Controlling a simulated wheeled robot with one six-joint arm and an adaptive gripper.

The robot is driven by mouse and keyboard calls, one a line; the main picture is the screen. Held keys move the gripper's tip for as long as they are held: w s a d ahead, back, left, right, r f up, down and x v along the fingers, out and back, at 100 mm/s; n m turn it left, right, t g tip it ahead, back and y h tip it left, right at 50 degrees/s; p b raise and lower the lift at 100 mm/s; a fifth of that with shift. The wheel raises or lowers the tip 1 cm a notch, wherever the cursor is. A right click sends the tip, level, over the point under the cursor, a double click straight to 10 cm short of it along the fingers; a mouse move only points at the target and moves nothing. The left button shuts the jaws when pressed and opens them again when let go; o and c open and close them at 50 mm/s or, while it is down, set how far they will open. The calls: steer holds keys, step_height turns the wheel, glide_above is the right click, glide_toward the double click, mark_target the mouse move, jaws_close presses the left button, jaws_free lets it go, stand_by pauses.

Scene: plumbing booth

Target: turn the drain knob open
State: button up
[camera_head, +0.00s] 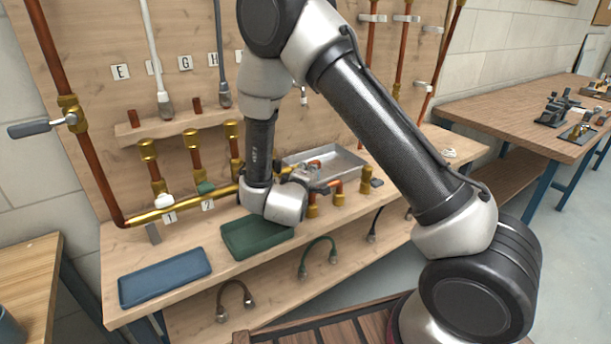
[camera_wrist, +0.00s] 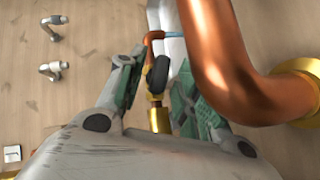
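A dark round knob (camera_wrist: 158,72) shows nearly edge-on in the wrist view, on a copper and brass fitting (camera_wrist: 158,117). I cannot tell whether it is the drain knob. My gripper (camera_wrist: 160,82) has its two green-padded fingers apart, one on each side of the knob. The left finger is close to it; I cannot tell whether they touch. A gap shows on the right. In the head view my gripper (camera_head: 325,187) is beside the short copper stubs at the bench's right part, and the knob is not distinguishable there.
A thick copper pipe (camera_wrist: 225,60) bends close to my right finger. A metal tray (camera_head: 345,158) stands behind my gripper. A brass pipe (camera_head: 180,206) with a white knob (camera_head: 164,201) and a green knob (camera_head: 206,187) runs left. Blue (camera_head: 165,277) and green (camera_head: 250,240) trays lie in front.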

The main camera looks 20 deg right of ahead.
steer(key=v, duration=1.2)
